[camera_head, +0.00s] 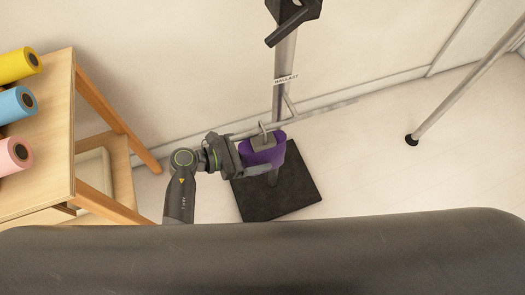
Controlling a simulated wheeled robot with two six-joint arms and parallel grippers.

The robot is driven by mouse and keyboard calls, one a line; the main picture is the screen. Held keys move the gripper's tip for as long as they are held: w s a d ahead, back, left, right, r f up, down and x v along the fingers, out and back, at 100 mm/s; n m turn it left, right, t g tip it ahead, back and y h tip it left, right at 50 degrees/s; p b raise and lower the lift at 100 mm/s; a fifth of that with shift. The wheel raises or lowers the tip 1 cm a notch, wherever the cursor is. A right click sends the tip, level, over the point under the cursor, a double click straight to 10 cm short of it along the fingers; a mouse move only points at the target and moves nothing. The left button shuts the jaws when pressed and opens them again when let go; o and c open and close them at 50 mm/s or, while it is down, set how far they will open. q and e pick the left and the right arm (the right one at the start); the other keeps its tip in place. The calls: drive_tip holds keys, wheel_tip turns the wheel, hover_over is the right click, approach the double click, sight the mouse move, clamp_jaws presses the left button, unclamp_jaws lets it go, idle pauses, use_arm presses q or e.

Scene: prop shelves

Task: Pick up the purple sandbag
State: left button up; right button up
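The purple sandbag (266,157) is near the picture's middle, at the lower part of a metal stand pole and above the stand's black base plate (296,190). A grey strap or handle piece shows on top of it. My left gripper (256,163) reaches in from the left and is at the sandbag, with a grey finger along its near side. The other finger is not clear, so I cannot tell whether the gripper is closed on the bag. My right gripper is not in view.
A wooden shelf (55,130) with yellow, blue and pink rolls is at the left. Another pole (450,98) stands at the right. Pale floor lies open to the right.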

use_arm(q)
drive_tip(key=c, duration=1.7)
drive_tip(key=shift+w+r, duration=0.15)
clamp_jaws()
drive_tip(key=shift+r, duration=0.1)
